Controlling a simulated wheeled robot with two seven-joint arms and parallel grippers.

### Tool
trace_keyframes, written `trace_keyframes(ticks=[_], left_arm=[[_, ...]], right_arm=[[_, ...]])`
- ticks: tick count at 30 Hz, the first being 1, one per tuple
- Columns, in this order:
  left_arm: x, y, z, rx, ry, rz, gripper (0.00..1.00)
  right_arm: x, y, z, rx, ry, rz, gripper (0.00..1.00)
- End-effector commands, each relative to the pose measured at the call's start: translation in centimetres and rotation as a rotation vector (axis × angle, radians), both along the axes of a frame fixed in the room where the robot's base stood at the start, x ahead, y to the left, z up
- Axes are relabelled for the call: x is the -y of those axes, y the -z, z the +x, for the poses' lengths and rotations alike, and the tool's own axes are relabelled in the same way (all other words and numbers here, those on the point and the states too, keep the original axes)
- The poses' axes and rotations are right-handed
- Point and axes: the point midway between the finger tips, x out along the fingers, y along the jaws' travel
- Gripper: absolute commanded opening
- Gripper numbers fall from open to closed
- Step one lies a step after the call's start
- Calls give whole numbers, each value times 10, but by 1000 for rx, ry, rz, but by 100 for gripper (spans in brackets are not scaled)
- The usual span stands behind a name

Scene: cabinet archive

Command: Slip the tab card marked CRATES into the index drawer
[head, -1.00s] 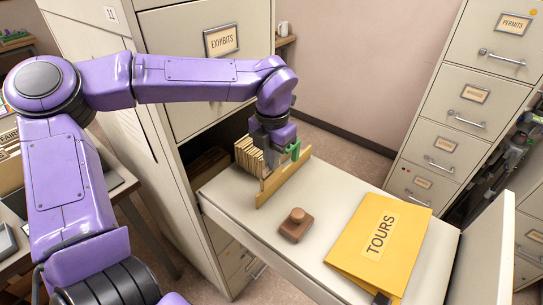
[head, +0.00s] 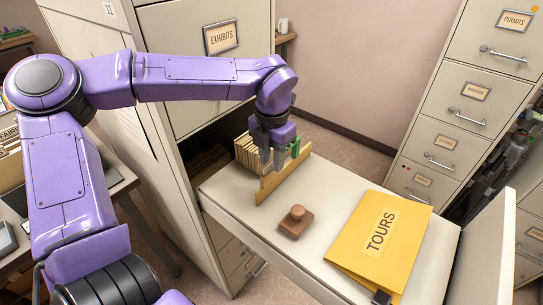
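The index drawer (head: 335,185) is pulled out of the left cabinet. A row of tan cards (head: 250,152) stands at its cabinet end, against a tan upright plate (head: 277,184). My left gripper (head: 272,160) is right over the front of this row, pointing down, with its grey fingers spread apart. A green tab (head: 295,147) stands beside the fingers at the plate's right end; it may belong to the CRATES card, but no lettering is readable. The rest of that card is hidden behind the fingers and plate. My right gripper is not in view.
A brown wooden stamp-like block (head: 295,221) and a yellow TOURS folder (head: 379,245) with a black clip lie in the drawer. The drawer's front panel (head: 486,255) stands at the right. Another filing cabinet (head: 470,100) stands at the back right.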

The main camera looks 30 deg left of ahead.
Motion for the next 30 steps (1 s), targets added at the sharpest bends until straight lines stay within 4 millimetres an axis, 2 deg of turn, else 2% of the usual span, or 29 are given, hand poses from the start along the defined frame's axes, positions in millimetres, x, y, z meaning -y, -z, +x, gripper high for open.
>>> trace_keyframes(ticks=[6, 22, 30], left_arm=[[0, -21, 0, 0, 0, 0, 32], [0, -65, 0, 1, 0, 0, 32], [0, -68, 0, 0, 0, 0, 32]], right_arm=[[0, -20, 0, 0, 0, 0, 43], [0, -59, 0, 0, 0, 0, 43], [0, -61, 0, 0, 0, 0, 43]])
